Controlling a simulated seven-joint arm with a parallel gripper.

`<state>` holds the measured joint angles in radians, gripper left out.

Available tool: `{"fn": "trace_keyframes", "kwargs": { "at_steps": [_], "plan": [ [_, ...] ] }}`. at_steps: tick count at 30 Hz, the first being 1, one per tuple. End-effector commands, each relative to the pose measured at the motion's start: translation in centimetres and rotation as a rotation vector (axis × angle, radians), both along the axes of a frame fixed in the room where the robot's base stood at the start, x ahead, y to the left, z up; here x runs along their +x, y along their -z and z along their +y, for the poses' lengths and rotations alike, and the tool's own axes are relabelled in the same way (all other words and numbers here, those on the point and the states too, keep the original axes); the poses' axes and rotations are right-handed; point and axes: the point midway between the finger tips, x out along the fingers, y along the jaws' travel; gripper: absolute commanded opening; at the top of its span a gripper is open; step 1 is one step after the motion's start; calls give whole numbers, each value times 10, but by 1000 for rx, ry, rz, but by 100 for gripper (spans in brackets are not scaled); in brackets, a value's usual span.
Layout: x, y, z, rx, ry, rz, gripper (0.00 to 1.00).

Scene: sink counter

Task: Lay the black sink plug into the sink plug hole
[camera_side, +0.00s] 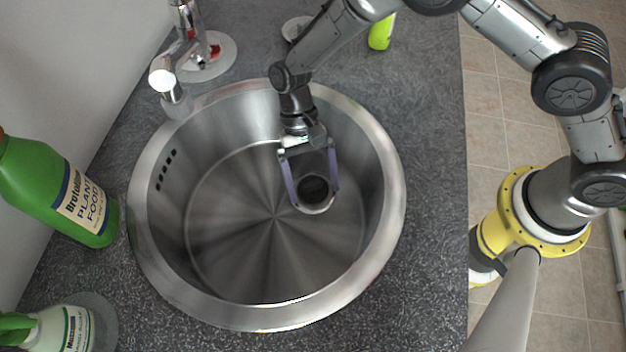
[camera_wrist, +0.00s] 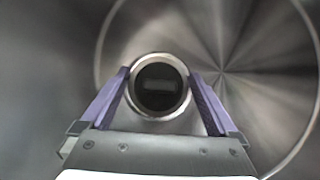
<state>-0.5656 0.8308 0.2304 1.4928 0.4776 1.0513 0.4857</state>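The sink plug hole (camera_side: 317,209) is a bright metal ring in the sink floor; it also shows in the wrist view (camera_wrist: 160,57). A round black shape (camera_side: 313,188) fills the ring, with a faint grey rectangle at its middle in the wrist view (camera_wrist: 160,92). I cannot tell for sure whether this is the black sink plug lying in the hole or the dark hole itself. No other black plug is visible. My gripper (camera_side: 315,192) is inside the sink, pointing down, with its purple fingers spread to either side of the ring. Nothing shows clamped between them.
The round steel sink (camera_side: 387,215) has steep walls around my gripper. A tap (camera_side: 170,80) stands at its back left. A green plant food bottle (camera_side: 55,190) and a white-and-green bottle (camera_side: 55,330) stand left. A yellow-green object (camera_side: 381,32) is at the back.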

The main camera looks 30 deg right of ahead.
Motion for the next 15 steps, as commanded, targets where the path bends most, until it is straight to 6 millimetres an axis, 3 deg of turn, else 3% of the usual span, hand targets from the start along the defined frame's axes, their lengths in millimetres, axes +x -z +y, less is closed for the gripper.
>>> {"fn": "trace_keyframes", "kwargs": {
  "at_steps": [9, 15],
  "plan": [
    [2, -3, 0, 1, 1, -1, 100],
    [17, -26, -4, 2, 2, -4, 100]
  ]
}}
